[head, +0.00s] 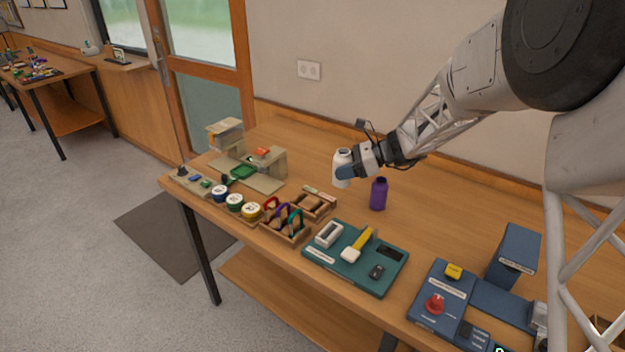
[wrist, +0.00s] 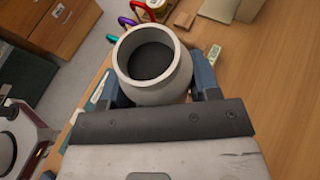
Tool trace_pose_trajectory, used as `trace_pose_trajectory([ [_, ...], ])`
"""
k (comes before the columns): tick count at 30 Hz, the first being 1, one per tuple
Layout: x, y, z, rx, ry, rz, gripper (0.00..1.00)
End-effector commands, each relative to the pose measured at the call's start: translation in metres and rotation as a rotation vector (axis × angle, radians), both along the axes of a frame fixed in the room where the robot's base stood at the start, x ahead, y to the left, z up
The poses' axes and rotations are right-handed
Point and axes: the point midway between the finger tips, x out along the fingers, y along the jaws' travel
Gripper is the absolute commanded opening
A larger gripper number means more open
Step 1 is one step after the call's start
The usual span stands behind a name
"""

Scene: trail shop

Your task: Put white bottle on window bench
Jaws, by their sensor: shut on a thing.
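The white bottle (head: 342,163) is upright above the long wooden table in the head view, left of a purple bottle (head: 378,194). My gripper (head: 349,170) is shut around its body from the right. I cannot tell whether its base touches the table. In the wrist view the white bottle (wrist: 153,62) shows its round rim and dark inside, between the blue fingers of my gripper (wrist: 160,90). The window bench (head: 122,64) appears to be the wooden ledge under the window at the far upper left, with a few small items on it.
A wooden door (head: 208,70) and a dark floor mat (head: 170,240) lie left. Another loaded table (head: 45,82) stands far left.

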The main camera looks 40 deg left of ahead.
Motion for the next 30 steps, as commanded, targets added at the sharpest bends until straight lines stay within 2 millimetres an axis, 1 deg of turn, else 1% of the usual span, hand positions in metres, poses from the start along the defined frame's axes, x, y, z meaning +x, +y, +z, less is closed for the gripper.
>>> trace_pose_trajectory([
  [1,0.000,0.000,-0.015,-0.002,0.002,-0.001,0.27],
  [3,0.001,0.000,-0.034,-0.001,0.001,-0.002,0.27],
  [6,0.000,0.000,-0.056,0.001,0.001,-0.001,0.27],
  [9,0.000,0.000,-0.070,0.001,0.001,-0.001,0.27],
  [14,0.000,0.000,-0.078,0.001,-0.002,-0.001,0.27],
  [25,0.001,0.001,-0.079,0.001,-0.002,-0.001,0.27],
  [30,0.007,0.006,-0.080,0.001,-0.002,0.000,0.27],
])
